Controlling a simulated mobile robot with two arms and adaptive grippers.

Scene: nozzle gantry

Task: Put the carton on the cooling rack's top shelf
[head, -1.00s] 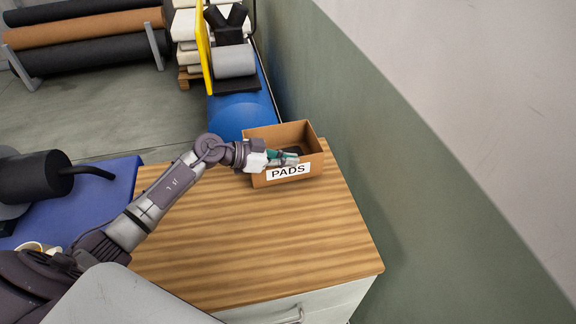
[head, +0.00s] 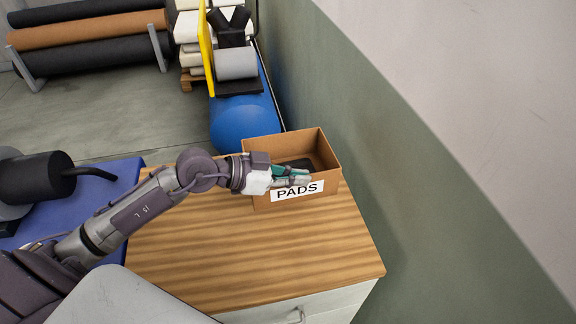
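The carton (head: 326,178) is an open brown box with a "PADS" label on its near wall, and something dark lies inside it. My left gripper (head: 290,176) reaches in from the left and is shut on the carton's near wall, just above the label. I cannot make out the cooling rack in this view. My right gripper is not in view.
A wall (head: 400,190) runs close along the right. A blue surface (head: 122,185) with a black cylinder (head: 36,178) is at left. A blue roll (head: 245,122) and yellow panel (head: 205,45) stand behind. The worktop's front is clear.

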